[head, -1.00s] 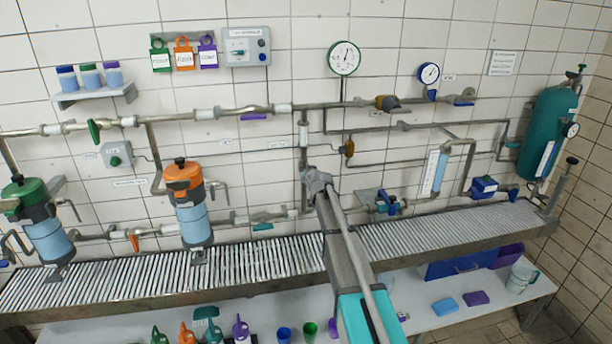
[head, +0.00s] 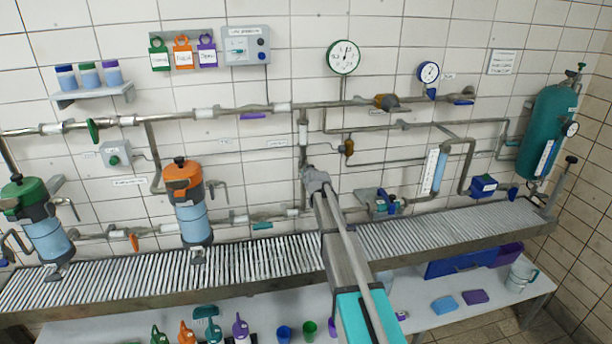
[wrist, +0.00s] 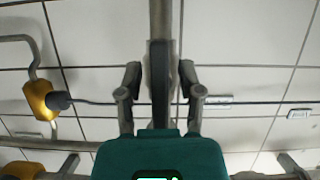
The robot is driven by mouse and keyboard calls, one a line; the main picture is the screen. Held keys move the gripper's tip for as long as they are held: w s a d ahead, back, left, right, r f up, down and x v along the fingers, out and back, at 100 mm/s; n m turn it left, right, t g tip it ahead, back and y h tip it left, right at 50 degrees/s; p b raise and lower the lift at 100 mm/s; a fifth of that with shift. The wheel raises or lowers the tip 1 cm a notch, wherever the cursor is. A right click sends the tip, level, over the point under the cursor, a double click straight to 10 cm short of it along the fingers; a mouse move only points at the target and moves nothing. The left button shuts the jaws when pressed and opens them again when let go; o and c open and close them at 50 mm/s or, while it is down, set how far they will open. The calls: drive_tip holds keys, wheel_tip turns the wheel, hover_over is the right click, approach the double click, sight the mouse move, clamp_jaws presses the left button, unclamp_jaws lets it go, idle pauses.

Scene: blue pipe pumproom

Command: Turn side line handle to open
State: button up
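A dark grey lever-like handle (wrist: 161,85) lies along a vertical pipe (wrist: 160,18) in the middle of the wrist view. No label on it can be read. My gripper (wrist: 160,82) has its two fingers apart, one on each side of this handle. A narrow gap shows on both sides, and I see no clear contact. In the head view my gripper (head: 312,172) is in front of the vertical pipe (head: 303,155) and covers the handle there.
An orange-yellow fitting (wrist: 40,100) with a dark knob is left in the wrist view. Above my arm are a horizontal pipe (head: 225,112) and a gauge (head: 343,57). The roller conveyor (head: 270,257) runs below. An orange-topped canister (head: 185,185) stands to the left.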

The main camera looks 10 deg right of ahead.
drive_tip(key=shift+m, duration=0.4)
idle(0.3)
drive_tip(key=shift+a+m+y, duration=0.1)
drive_tip(key=shift+m+y, duration=0.9)
drive_tip(key=m+y+b, duration=0.1)
drive_tip(key=m+y, duration=0.1)
drive_tip(key=m, duration=0.1)
drive_tip(key=shift+a+t+b, duration=0.1)
drive_tip(key=shift+t+b, duration=0.2)
drive_tip(key=shift+b, duration=0.1)
drive_tip(key=s+d+m+t+y+b, duration=0.1)
drive_tip(key=s+d+m+y+b, duration=0.1)
drive_tip(key=s+d+m, duration=0.3)
drive_tip(key=s+m+t+y+b, duration=0.1)
drive_tip(key=s+m+t+b, duration=0.15)
drive_tip(key=s, duration=0.55)
drive_tip(key=s+a+f+n+g+p, duration=0.1)
drive_tip(key=s+a+f+n+g, duration=0.3)
drive_tip(key=s, duration=0.4)
drive_tip(key=s+a+f+n+g+p, duration=0.1)
drive_tip(key=s+a+f+n+g, duration=0.4)
drive_tip(key=s+a+g, duration=0.2)
drive_tip(key=shift+s+a+f, duration=0.25)
drive_tip(key=shift+s+a, duration=0.25)
drive_tip(key=shift+a, duration=0.8)
